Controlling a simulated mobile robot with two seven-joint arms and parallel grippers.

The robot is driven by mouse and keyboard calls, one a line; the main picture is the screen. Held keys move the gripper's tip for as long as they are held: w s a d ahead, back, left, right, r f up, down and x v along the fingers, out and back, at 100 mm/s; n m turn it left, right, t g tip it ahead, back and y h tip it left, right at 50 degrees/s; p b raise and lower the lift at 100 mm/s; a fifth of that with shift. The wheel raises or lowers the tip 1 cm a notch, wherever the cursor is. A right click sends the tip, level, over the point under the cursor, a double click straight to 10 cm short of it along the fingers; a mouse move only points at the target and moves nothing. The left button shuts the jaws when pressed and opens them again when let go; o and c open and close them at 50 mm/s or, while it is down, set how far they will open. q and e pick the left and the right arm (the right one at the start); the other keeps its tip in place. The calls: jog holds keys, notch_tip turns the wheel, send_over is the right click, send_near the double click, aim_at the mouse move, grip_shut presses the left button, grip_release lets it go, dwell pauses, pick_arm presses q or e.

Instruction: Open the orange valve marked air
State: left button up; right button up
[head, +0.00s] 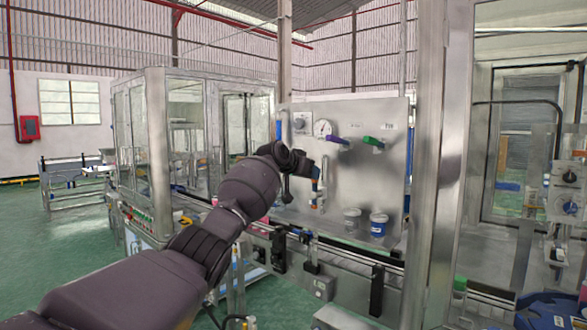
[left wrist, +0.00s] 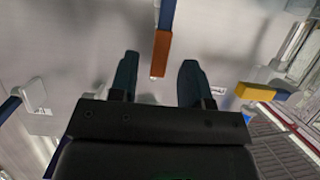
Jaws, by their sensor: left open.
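In the left wrist view, the orange valve handle (left wrist: 161,52) hangs from a blue part against the grey metal panel. My left gripper (left wrist: 157,70) is open. Its two dark fingers stand apart, with the lower end of the orange handle showing in the gap between their tips. I cannot tell how deep the handle sits between them. In the head view my left gripper (head: 304,166) is at the left part of the panel (head: 352,180), and it largely hides the orange valve. The air marking is not readable. My right gripper is not in view.
A gauge (head: 323,128), a purple handle (head: 337,140) and a green handle (head: 373,142) are on the panel to the upper right of my gripper. A yellow lever (left wrist: 255,92) shows right of the fingers in the wrist view.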

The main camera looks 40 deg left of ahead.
pick_arm(q)
jog(key=b+v, duration=0.1)
jog(key=v, duration=0.7)
jog(key=shift+s+b, duration=0.25)
jog(key=shift+b, duration=0.05)
jog(key=shift+r, duration=0.15)
